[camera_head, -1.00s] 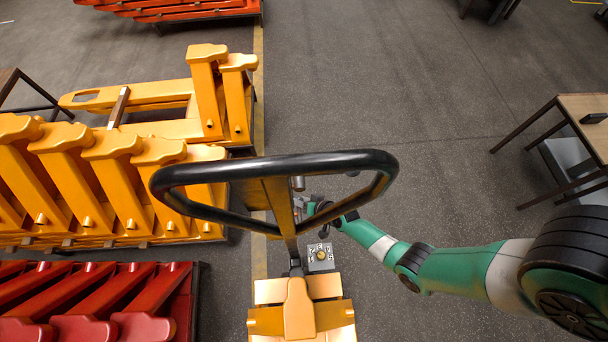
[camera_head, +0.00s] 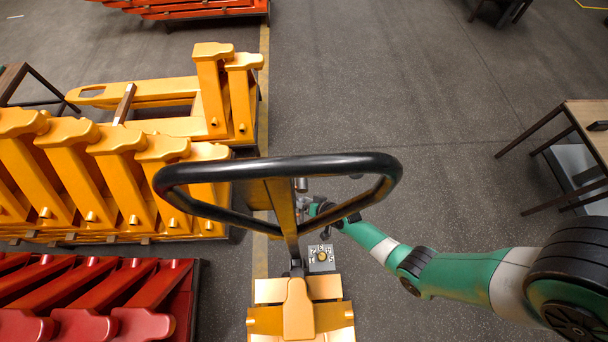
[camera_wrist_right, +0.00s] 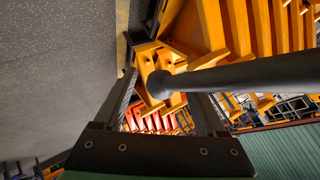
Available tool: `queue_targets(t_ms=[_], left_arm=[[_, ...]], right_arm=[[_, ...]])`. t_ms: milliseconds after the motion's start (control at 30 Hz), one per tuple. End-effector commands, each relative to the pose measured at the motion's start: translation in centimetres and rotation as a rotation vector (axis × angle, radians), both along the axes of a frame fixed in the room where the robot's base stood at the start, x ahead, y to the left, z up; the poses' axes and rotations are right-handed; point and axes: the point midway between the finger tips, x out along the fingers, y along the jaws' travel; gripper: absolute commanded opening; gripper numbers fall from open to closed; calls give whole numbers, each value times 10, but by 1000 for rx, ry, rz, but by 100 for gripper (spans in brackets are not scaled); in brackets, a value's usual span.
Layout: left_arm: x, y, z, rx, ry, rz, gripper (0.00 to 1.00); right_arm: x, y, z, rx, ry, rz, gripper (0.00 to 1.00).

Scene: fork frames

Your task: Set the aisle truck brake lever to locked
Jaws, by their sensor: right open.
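The orange aisle truck (camera_head: 300,318) stands at the bottom middle of the head view, with its black loop handle (camera_head: 275,167) above. A small grey plate (camera_head: 320,266) with a yellow knob and white marks sits beside its mast. My right gripper (camera_head: 308,205) is behind the loop handle, partly hidden. The right wrist view shows its two fingers (camera_wrist_right: 163,88) apart. A dark bar with a rounded end (camera_wrist_right: 240,76) crosses in front of the right-hand finger, its end between the fingers. I cannot tell whether it touches them or is the brake lever. My left gripper is not in view.
Orange trucks (camera_head: 120,180) stand in a row at the left, with red ones (camera_head: 100,300) below. A wooden table (camera_head: 590,125) is at the right. The grey floor (camera_head: 400,90) in the middle is open.

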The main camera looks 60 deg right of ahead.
Motion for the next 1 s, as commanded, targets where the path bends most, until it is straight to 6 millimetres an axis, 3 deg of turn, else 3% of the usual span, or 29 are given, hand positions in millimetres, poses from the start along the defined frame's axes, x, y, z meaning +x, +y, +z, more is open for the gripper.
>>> queue_targets(t_ms=[167, 300, 533, 1000], left_arm=[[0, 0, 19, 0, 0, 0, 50], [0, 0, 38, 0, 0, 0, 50], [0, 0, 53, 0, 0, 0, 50], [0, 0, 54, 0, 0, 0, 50]], right_arm=[[-18, 2, 20, 1, 2, -1, 73], [-44, 5, 42, 1, 2, -1, 73], [-79, 9, 69, 2, 2, -2, 73], [-88, 10, 74, 0, 1, 0, 73]])
